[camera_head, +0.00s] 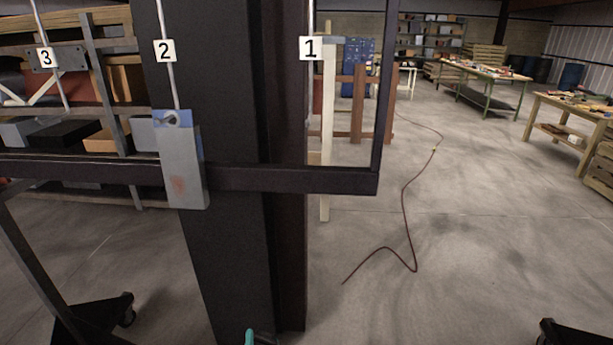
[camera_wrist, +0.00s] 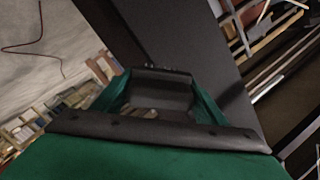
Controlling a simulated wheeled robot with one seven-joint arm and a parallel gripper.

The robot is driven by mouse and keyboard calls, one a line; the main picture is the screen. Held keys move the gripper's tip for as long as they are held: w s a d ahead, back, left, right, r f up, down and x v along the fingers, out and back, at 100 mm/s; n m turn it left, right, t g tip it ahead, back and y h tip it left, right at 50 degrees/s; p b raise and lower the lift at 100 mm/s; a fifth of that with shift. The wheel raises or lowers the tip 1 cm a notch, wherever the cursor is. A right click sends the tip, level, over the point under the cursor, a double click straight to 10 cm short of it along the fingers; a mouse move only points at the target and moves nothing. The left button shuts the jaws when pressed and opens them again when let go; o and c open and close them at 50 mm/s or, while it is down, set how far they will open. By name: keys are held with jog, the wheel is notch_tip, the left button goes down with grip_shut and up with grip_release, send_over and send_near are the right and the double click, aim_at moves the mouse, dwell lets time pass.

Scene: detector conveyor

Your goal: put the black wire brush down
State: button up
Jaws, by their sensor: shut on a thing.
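My gripper (camera_wrist: 160,78) shows in the wrist view with green fingers on both sides of a dark piece. The fingers are shut on this piece, which I take to be the black wire brush (camera_wrist: 160,92). It is dark grey to black, with small bumps along its far edge. Its full shape and bristles cannot be made out. In the head view only a small teal tip of my gripper (camera_head: 250,338) shows at the bottom edge, in front of the dark column. The brush cannot be clearly seen there.
A dark column (camera_head: 222,245) stands close ahead, with a dark rail (camera_head: 295,181) across it. A grey metal plate (camera_head: 184,165) hangs under label 2. Shelves with bins (camera_head: 65,133) stand at the left. A brown cable (camera_head: 404,210) lies on open floor; workbenches (camera_head: 485,77) are farther right.

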jog(key=s+d+f+m+h, duration=0.2)
jog(key=s+d+f+h, duration=0.1)
jog(key=s+d+f, duration=0.9)
jog(key=shift+d+f+h, duration=0.3)
jog(key=shift+d+f, duration=0.25)
jog(key=shift+f, duration=0.1)
